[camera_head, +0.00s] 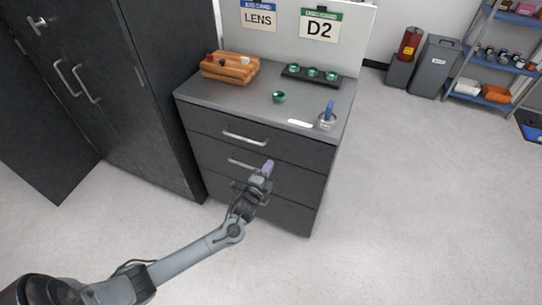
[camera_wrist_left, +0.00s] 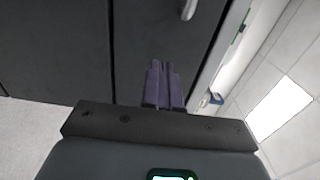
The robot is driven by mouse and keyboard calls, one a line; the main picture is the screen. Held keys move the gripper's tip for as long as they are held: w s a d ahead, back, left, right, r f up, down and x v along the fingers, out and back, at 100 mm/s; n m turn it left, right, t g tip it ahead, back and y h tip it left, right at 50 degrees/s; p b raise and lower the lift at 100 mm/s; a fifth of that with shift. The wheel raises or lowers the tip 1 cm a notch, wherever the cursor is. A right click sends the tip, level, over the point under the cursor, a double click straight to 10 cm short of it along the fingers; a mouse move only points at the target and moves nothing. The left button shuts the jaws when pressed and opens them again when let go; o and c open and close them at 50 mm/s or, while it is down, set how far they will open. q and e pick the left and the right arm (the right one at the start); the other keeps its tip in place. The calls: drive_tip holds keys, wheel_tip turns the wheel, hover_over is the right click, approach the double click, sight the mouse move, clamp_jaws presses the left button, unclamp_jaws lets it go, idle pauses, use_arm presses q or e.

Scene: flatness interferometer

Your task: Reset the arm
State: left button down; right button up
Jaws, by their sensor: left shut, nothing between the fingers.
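My left gripper (camera_head: 267,168) is in front of the dark drawer cabinet, near its middle drawer handle in the picture. Its purple fingers are together and empty, and they also show in the left wrist view (camera_wrist_left: 164,84). I cannot tell whether it touches the drawer front. My left arm (camera_head: 190,257) reaches in from the lower left. My right gripper is in neither view.
The drawer cabinet's grey top (camera_head: 225,97) carries a wooden block (camera_head: 230,68), a black tray (camera_head: 311,76) with green pieces, a loose green cup (camera_head: 279,97) and a small container (camera_head: 326,121). A tall dark cabinet (camera_head: 110,80) stands left. Floor (camera_head: 430,200) at right is clear.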

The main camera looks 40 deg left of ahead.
use_arm(q)
drive_tip(key=s+d+f+g+p, duration=0.1)
drive_tip(key=s+d+f+p, duration=0.15)
drive_tip(key=s, duration=0.65)
drive_tip(key=s+d+r+n+g+h+p, duration=0.1)
drive_tip(key=s+d+r+n+g+h, duration=0.2)
drive_tip(key=s+d+n+g, duration=0.5)
drive_tip(key=s+d+r+n+g+h+p, duration=0.1)
drive_tip(key=s+d+r+n+g+h, duration=0.3)
drive_tip(key=s+d, duration=0.85)
wheel_tip(320, 180, up, 37)
drive_tip(key=s+a+y+p, duration=0.1)
drive_tip(key=s+a+p, duration=0.1)
drive_tip(key=p, duration=3.5)
drive_tip(key=shift+s+a+r+g, duration=0.2)
drive_tip(key=shift+a+g, duration=0.1)
drive_tip(key=shift+a, duration=0.15)
